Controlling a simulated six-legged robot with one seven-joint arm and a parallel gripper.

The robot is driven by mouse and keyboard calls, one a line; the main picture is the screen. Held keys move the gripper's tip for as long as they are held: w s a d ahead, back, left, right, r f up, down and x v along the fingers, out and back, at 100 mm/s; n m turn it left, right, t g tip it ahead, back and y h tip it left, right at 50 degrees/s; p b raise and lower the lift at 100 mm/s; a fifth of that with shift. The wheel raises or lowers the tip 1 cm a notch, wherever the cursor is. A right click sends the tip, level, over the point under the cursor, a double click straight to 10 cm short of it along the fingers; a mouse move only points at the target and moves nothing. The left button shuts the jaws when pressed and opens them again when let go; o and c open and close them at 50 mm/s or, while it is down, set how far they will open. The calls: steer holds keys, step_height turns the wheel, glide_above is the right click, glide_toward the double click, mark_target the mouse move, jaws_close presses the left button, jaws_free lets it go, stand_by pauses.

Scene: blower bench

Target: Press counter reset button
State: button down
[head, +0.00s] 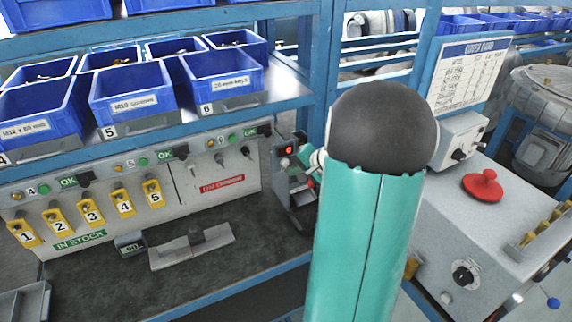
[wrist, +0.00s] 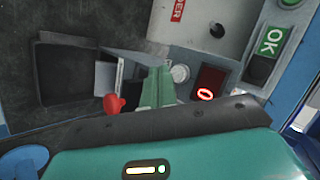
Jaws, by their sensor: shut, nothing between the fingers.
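The counter is a dark box with a lit red display (head: 289,150) on the back of the bench, just left of my arm. In the wrist view its display (wrist: 207,94) shows a red 0. A round pale button (wrist: 180,73) sits beside that display. My gripper (wrist: 160,80) shows as green fingers, shut and empty, with the tips close to the left of the button. I cannot tell whether they touch it. In the head view my arm hides most of the gripper.
A red-knobbed lever (wrist: 114,103) is left of the fingers in the wrist view. Blue bins (head: 130,100) fill the shelf above the bench. Yellow numbered tags (head: 92,217) hang at the left. A grey box with a red mushroom button (head: 483,185) stands at the right.

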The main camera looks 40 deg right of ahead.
steer(key=shift+s+a, duration=0.25)
steer(key=shift+s, duration=0.45)
steer(key=shift+s+a, duration=0.2)
steer(key=shift+s, duration=0.45)
steer(key=shift+s+a, duration=0.25)
steer(key=shift+s, duration=0.45)
steer(key=a+r+n+g+y, duration=0.15)
steer(key=a+r+n, duration=0.25)
steer(key=a, duration=0.8)
steer(key=a+r+n+g+y, duration=0.15)
steer(key=a+r+n, duration=0.25)
steer(key=a, duration=0.7)
steer(key=s+a+r+n+h, duration=0.2)
steer(key=s+a+n, duration=0.1)
steer(key=s+a, duration=0.2)
steer(key=s+a+r+n+g+h, duration=0.1)
steer(key=s+a+r+n, duration=0.1)
steer(key=s+a, duration=0.4)
steer(key=shift+a+r+n+h, duration=0.4)
steer(key=shift+a+n, duration=0.2)
steer(key=shift+n, duration=0.2)
steer(key=shift+d, duration=0.1)
